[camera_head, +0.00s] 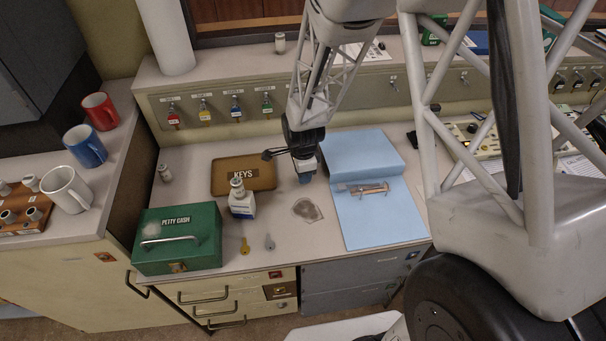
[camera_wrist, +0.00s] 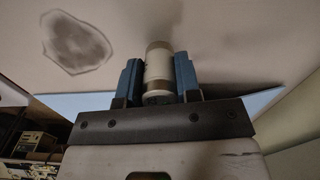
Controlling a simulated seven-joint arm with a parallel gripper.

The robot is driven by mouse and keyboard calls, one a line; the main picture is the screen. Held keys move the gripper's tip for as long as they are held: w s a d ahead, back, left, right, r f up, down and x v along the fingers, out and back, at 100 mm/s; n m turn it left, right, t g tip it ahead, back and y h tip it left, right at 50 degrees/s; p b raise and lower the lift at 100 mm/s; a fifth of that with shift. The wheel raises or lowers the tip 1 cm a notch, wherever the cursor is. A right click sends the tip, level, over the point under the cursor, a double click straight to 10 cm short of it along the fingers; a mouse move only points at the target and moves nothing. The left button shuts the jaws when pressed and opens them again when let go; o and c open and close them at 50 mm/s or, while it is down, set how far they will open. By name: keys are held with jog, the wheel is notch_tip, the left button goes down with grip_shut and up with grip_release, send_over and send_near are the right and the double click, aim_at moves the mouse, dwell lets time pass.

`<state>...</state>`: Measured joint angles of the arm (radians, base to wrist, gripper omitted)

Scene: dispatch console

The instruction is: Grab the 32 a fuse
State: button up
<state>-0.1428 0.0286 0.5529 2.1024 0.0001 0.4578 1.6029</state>
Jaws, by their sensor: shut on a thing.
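My gripper (camera_head: 305,176) is above the desk, between the keys tray and the blue folder in the head view. In the wrist view its blue fingers (camera_wrist: 158,80) are shut on a white cylindrical fuse (camera_wrist: 158,68) with dull metal end bands. The rating on this fuse cannot be read. In the head view the fuse is hidden by the gripper. Another small fuse-like cylinder (camera_head: 165,173) stands on the desk at the left, and one more (camera_head: 280,42) stands on the upper ledge. A wooden block (camera_head: 14,226) at the far left holds several similar pieces.
A green petty cash box (camera_head: 178,238), a white bottle (camera_head: 241,202), a brown keys tray (camera_head: 263,164) and two loose keys (camera_head: 257,244) lie left of my gripper. The blue folder (camera_head: 385,220) lies right. A dark stain (camera_head: 307,210) marks the desk. Three mugs (camera_head: 86,146) stand left.

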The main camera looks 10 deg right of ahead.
jog(key=shift+r, duration=0.5)
jog(key=shift+s+r, duration=0.25)
jog(key=shift+r, duration=0.55)
jog(key=s, duration=0.5)
jog(key=s+d+r, duration=0.1)
jog(key=s, duration=0.4)
jog(key=s+d, duration=0.1)
jog(key=s, duration=0.4)
jog(key=shift+s+d+r, duration=0.1)
jog(key=shift+s+r, duration=0.05)
